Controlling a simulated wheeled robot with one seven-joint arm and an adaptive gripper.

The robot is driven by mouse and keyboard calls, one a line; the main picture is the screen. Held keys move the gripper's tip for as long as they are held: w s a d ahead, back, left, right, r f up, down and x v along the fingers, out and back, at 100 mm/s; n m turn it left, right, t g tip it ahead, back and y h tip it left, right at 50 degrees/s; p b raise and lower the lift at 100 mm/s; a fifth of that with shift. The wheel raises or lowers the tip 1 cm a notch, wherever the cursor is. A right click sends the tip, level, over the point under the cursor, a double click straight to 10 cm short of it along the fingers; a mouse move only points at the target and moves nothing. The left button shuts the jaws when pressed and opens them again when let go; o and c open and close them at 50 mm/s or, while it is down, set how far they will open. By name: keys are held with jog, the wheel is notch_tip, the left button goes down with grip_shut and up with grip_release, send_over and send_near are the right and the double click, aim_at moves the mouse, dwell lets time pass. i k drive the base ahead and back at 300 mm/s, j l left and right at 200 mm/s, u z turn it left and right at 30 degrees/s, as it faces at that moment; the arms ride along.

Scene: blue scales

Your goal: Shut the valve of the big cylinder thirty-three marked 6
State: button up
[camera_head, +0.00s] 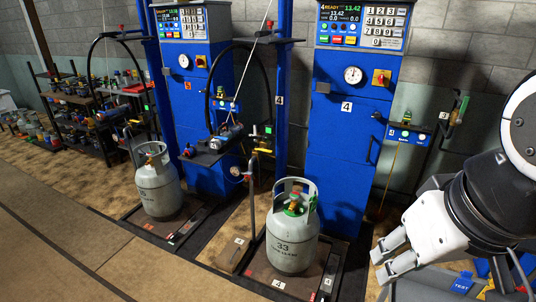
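The big grey cylinder with 33 on its side (292,243) stands upright on a scale platform (262,272) marked 4. I see no 6 on it. Its valve (295,203), with green and red parts, sits inside the collar at the top. I cannot tell whether the valve is open or shut. My gripper (379,267) is at the right, apart from the cylinder and to its right. Its white fingers point left and hold nothing that I can see. The gap between the fingers is not clear.
A second grey cylinder (158,187) stands on the scale to the left. Blue cabinets (340,120) stand behind, with a hose post (251,200) left of cylinder 33. A shelf of small items (80,105) is at the far left. The floor at front left is clear.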

aim_at(294, 195)
jog(key=i+j+z, duration=0.2)
jog(key=j, duration=0.7)
jog(key=j+z, duration=0.2)
jog(key=j, duration=0.7)
jog(key=i+j+z, duration=0.45)
jog(key=i+j, duration=0.4)
jog(key=i, duration=0.35)
jog(key=i+j+z, duration=0.1)
jog(key=i, duration=0.25)
